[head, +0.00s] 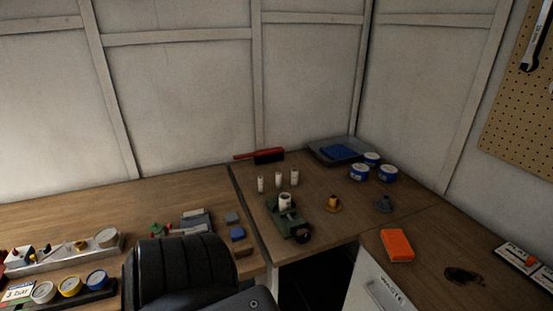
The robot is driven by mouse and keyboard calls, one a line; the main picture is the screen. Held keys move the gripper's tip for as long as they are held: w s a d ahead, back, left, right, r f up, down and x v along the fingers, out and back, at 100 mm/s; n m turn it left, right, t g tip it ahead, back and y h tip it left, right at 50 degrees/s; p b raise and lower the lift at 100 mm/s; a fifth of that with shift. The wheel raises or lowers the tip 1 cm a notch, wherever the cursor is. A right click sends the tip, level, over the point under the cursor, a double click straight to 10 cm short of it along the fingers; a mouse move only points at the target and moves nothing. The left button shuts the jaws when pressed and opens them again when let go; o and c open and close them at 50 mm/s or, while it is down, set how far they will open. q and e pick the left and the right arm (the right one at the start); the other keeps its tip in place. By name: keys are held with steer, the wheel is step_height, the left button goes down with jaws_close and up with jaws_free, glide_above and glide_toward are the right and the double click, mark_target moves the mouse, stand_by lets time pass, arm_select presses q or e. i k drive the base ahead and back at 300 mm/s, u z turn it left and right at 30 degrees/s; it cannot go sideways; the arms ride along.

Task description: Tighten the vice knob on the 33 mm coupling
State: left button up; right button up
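A small green vice (279,219) stands on the wooden corner bench, right of the picture's middle. A white cylindrical coupling (285,201) sits upright at the vice's jaws. I cannot read its size, nor tell how firmly the jaws hold it. A round black knob (303,236) is at the vice's near right end. Three narrower white cylinders, a left one (261,185), a middle one (278,180) and a right one (294,178), stand upright behind the vice. Neither of my grippers is in view.
A brass-coloured fitting (333,203) and a grey one (383,205) stand right of the vice. Blue-and-white tins (387,174), a tray (325,151) and a red-handled brush (258,156) are behind. An orange block (397,245) lies front right. A large black ribbed shape covers the lower left-centre.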

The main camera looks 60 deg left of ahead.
mark_target(302, 236)
steer(key=z, duration=0.2)
steer(key=k, duration=0.35)
steer(key=u, duration=1.8)
